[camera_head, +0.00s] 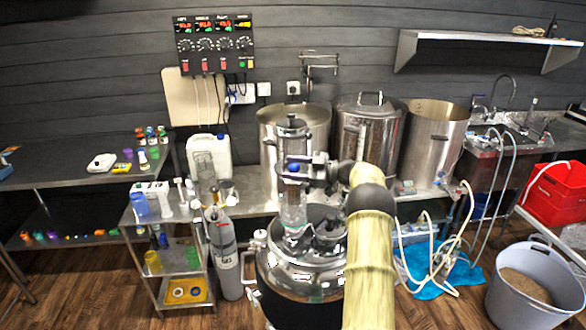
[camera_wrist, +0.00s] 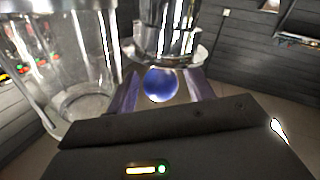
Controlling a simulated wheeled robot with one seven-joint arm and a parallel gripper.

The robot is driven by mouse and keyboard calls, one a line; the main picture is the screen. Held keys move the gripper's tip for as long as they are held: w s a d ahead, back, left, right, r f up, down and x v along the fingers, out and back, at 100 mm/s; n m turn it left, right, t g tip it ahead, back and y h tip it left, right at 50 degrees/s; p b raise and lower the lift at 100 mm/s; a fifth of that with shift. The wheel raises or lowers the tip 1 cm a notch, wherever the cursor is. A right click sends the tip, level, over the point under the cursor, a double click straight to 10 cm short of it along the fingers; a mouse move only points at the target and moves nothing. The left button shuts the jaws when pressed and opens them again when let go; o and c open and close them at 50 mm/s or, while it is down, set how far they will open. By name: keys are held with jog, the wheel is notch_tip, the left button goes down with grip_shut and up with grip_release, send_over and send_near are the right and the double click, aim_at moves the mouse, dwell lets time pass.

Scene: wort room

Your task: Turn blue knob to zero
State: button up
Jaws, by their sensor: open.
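The blue knob (camera_wrist: 160,85) is a round blue ball below a shiny metal fitting in the wrist view. In the head view it is a small blue spot (camera_head: 294,168) on the clear column above the steel kettle. My gripper (camera_wrist: 158,92) is open, with one purple-grey finger on each side of the knob. Whether the fingers touch it cannot be told. In the head view my gripper (camera_head: 295,166) reaches left to the column at knob height. The knob's zero mark is not visible.
A clear glass cylinder (camera_wrist: 80,70) stands close left of my gripper in the wrist view. The steel kettle (camera_head: 300,280) stands below. A bench behind holds steel pots (camera_head: 372,135). A grey bucket (camera_head: 540,300) stands on the floor at right.

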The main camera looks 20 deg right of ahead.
jog(key=shift+d, duration=0.1)
jog(key=shift+s+d+f, duration=0.1)
jog(key=shift+s+d, duration=0.05)
jog(key=shift+d, duration=0.05)
jog(key=b+v, duration=0.5)
jog(key=v, duration=1.1)
jog(key=shift+s+d, duration=0.25)
jog(key=shift+s, duration=0.05)
jog(key=shift+w, duration=0.1)
